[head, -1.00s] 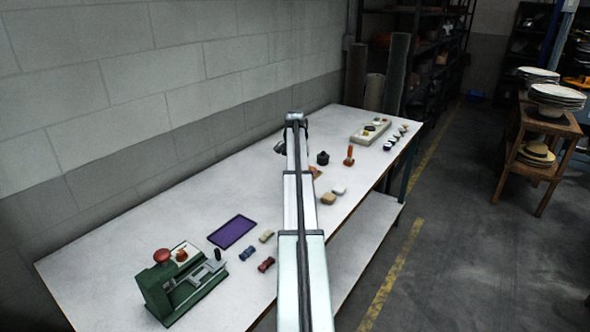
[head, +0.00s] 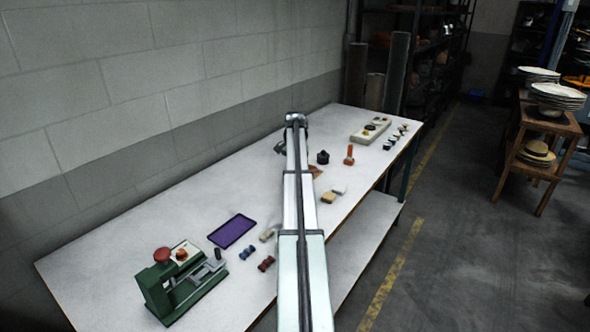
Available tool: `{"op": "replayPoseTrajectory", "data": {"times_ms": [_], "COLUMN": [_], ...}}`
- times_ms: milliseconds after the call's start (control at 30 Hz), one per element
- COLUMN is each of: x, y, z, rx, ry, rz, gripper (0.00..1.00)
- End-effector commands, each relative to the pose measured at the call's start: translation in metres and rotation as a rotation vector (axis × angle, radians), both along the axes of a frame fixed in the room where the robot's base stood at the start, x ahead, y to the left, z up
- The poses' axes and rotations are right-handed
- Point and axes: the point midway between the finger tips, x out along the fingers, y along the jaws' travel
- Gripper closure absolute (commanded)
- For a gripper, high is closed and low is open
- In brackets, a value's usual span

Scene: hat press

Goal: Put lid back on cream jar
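A small dark, round pot (head: 322,158) stands upright on the workbench, just right of my arm. It could be the cream jar, but it is too small to tell whether a lid is on it. My arm reaches away over the bench, and its links cover the area around my gripper. A dark, blurred shape (head: 280,147) shows just left of the arm; I cannot tell whether it is part of my gripper or a loose thing such as the lid. My gripper's fingers cannot be made out, nor whether they hold anything.
On the bench (head: 200,210) are an orange-topped tool (head: 349,155), tan and white blocks (head: 328,197), a pale tray (head: 370,130) with small items beside it, a purple tray (head: 232,231), small spools (head: 266,264) and a green press (head: 180,285). A block wall runs along the left.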

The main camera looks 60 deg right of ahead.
Motion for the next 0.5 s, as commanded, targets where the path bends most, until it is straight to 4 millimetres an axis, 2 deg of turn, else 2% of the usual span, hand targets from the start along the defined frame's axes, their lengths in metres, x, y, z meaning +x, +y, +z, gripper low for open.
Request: {"op": "replayPoseTrajectory", "data": {"times_ms": [67,100,300,400,500], "x": [0.0000,0.0000,0.0000,0.0000,0.0000], "y": [0.0000,0.0000,0.0000,0.0000,0.0000], "z": [0.0000,0.0000,0.0000,0.0000,0.0000], "rx": [0.000,0.000,0.000,0.000,0.000], "ry": [0.000,0.000,0.000,0.000,0.000], "rz": [0.000,0.000,0.000,0.000,0.000], "gripper": [1.00,0.79,0.60,0.52,0.52]}}
